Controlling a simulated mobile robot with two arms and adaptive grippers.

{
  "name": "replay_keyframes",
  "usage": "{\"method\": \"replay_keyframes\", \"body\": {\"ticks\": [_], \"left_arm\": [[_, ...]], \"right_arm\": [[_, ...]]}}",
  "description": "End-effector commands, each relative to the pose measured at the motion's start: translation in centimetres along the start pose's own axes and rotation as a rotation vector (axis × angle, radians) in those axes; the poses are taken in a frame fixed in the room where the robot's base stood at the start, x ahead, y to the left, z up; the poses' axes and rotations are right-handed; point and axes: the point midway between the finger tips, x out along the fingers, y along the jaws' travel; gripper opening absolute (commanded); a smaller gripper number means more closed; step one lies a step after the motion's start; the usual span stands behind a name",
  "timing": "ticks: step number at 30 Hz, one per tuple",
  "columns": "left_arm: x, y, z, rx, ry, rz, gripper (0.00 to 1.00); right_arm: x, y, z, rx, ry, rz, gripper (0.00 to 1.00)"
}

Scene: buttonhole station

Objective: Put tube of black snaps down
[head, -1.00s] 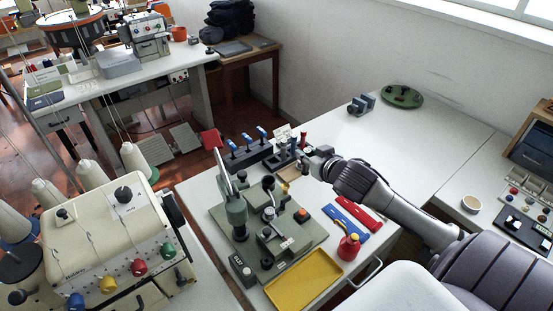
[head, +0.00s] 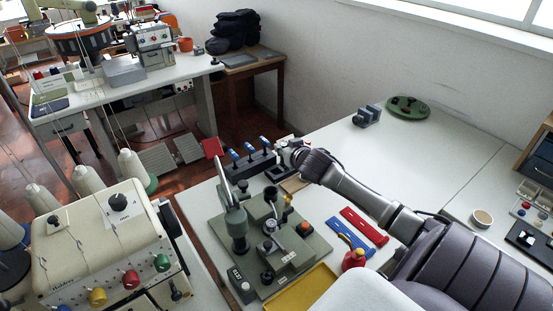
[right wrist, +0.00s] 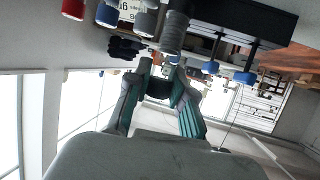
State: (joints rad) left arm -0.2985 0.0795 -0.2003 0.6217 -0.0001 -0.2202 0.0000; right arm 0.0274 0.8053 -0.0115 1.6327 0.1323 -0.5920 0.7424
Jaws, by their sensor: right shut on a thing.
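My right gripper (head: 284,150) is above the back of the white table, over a small dark rack (head: 279,172) behind the grey-green press (head: 268,240). In the right wrist view its two fingers (right wrist: 162,80) close on a grey ribbed cylinder (right wrist: 174,32), which looks like the tube of black snaps. Whether the tube touches anything below it cannot be told. In the head view the gripper mostly hides the tube. My left gripper is not in view.
A black stand with blue-handled tools (head: 250,162) is just left of the gripper.

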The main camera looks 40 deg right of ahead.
Motion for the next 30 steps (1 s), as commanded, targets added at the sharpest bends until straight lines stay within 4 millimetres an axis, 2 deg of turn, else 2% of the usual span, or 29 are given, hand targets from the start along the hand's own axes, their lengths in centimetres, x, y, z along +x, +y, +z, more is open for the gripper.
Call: {"method": "replay_keyframes", "body": {"ticks": [3, 8, 15, 28, 29, 30], "left_arm": [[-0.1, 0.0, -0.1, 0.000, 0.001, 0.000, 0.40], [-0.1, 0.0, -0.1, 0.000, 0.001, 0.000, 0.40], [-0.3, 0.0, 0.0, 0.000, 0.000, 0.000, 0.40], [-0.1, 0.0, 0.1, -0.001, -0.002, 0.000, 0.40], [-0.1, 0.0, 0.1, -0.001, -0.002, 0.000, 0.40], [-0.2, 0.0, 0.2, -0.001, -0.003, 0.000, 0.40]], "right_arm": [[1.8, -1.1, 0.3, 0.003, 0.001, 0.000, 0.00], [2.6, -1.6, 0.8, -0.001, 0.001, -0.001, 0.00], [3.9, -1.6, 3.9, 0.000, -0.001, -0.001, 0.00], [4.2, -1.6, 4.7, -0.001, 0.001, -0.001, 0.00], [4.2, -1.6, 4.7, -0.001, 0.000, -0.001, 0.24], [4.1, -1.6, 4.6, -0.002, 0.000, -0.001, 0.31]]}}
